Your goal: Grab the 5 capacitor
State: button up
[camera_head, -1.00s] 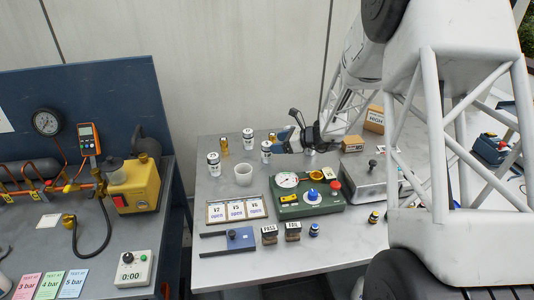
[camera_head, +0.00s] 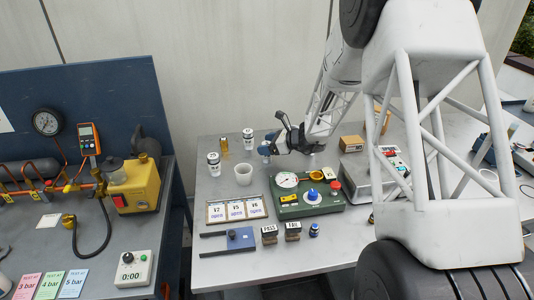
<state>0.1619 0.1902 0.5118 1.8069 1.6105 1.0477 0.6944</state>
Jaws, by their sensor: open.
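Small white cylinders with dark bands, which look like the capacitors, stand upright on the right-hand grey bench. One cylinder (camera_head: 213,164) is at the left and another (camera_head: 248,140) is farther back. Their labels are too small to read, so I cannot tell which one is the 5. My gripper (camera_head: 269,147) is open, low over the back of the bench, with its fingers pointing left. It covers most of the spot of a third cylinder, and I cannot tell whether the fingers are around it or beside it.
A brass cylinder (camera_head: 224,147) and a white cup (camera_head: 243,175) stand close by. A green tester (camera_head: 307,197) and a card rack (camera_head: 237,210) are in front. A cardboard box (camera_head: 351,144) is to the right.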

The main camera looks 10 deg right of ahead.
dwell(0.4)
jog(key=c, duration=1)
jog(key=shift+r, duration=0.15)
jog(key=shift+c, duration=0.2)
notch_tip(320, 180, up, 10)
jog(key=shift+f, duration=0.1)
dwell(0.4)
